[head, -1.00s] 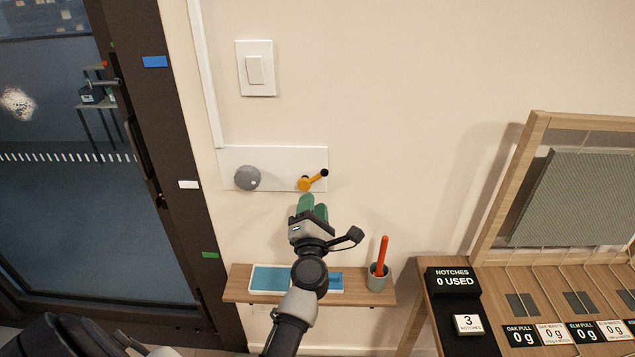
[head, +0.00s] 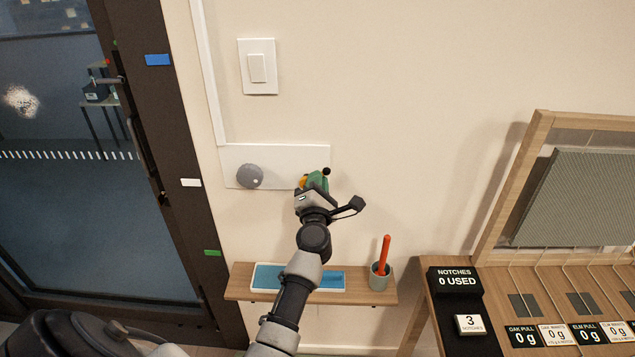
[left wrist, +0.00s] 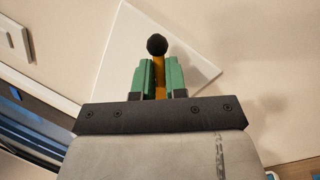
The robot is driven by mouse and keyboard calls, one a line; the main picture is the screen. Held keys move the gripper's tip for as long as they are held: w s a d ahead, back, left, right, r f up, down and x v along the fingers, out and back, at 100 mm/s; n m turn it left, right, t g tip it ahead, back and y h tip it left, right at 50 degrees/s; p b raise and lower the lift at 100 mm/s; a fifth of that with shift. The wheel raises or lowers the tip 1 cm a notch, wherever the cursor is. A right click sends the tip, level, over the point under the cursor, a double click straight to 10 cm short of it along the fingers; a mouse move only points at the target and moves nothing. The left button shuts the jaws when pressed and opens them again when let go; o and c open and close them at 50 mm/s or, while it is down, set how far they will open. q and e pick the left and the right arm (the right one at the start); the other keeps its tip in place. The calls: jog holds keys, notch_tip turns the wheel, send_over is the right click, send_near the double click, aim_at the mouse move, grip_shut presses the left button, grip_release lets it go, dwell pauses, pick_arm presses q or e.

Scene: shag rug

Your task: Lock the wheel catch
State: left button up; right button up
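A white plate (head: 278,165) on the wall carries a grey round knob (head: 250,176) at left and an orange lever (head: 304,181) with a black ball tip (head: 326,171) at right. My left gripper (head: 318,180) is at the lever, its green fingers hiding most of it in the head view. In the left wrist view the orange lever (left wrist: 159,76) lies between the two green fingers (left wrist: 159,78), one on each side, with the ball tip beyond them. I cannot tell whether the fingers press on it. My right gripper is out of view.
A light switch (head: 257,67) is above the plate. A small shelf (head: 238,284) below holds a blue tray and a cup (head: 380,276) with a red stick. A dark-framed glass door is at left, a wooden bench (head: 420,300) at right.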

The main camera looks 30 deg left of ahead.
pick_arm(q)
jog(key=shift+d+m+h+p, duration=0.1)
jog(key=shift+m+h+p, duration=0.2)
jog(key=shift+m+p, duration=0.55)
grip_shut()
jog(key=m, duration=0.1)
jog(key=f+m+h, duration=0.1)
jog(key=m, duration=0.1)
jog(key=shift+w+d+t, duration=0.1)
jog(key=shift+t, duration=0.3)
jog(key=o, duration=0.7)
grip_release()
jog(key=shift+c, duration=0.2)
jog(key=b+v, duration=0.1)
jog(key=v, duration=1)
jog(key=shift+w, duration=0.1)
